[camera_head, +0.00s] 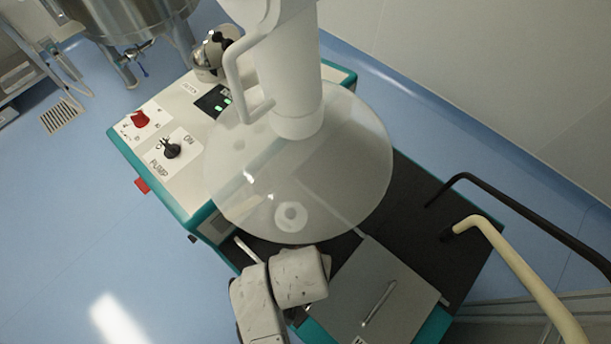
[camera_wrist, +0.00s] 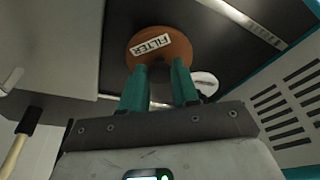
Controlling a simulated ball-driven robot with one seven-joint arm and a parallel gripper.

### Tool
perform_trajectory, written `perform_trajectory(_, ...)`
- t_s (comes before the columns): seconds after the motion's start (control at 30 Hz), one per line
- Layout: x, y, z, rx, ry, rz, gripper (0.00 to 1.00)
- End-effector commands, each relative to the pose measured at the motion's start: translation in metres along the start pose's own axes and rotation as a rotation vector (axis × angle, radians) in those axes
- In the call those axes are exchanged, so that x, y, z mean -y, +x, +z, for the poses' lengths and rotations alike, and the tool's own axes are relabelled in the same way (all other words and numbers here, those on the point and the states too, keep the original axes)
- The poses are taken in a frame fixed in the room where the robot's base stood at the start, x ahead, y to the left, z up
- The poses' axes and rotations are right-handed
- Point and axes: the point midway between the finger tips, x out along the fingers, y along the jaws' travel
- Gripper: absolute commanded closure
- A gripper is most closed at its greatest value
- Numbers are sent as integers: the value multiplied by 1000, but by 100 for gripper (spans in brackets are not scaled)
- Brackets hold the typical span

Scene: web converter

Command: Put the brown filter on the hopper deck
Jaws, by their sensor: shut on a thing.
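The brown filter (camera_wrist: 150,46) is a round disc with a white FILTER label in the wrist view. My gripper (camera_wrist: 160,72) has two green fingers that reach up to the filter's near edge and are shut on it. Where the fingertips meet it is partly hidden. The dark deck (camera_wrist: 110,20) lies behind the filter; I cannot tell whether they touch. In the head view the machine's dark deck (camera_head: 405,195) shows to the right of the translucent cone. The filter and gripper tips do not show there.
The white hopper (camera_head: 290,80) with its wide translucent cone (camera_head: 340,165) stands over the deck. A grey lid with a handle (camera_head: 385,295) is at the front. Black (camera_head: 520,205) and cream (camera_head: 520,275) rails are at right. The control panel (camera_head: 160,140) is at left.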

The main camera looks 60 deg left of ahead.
Motion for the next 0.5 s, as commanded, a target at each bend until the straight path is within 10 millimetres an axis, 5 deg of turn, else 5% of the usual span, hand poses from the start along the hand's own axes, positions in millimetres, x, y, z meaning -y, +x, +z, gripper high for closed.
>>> perform_trajectory(0.5,0,17,5,-1,1,0,100)
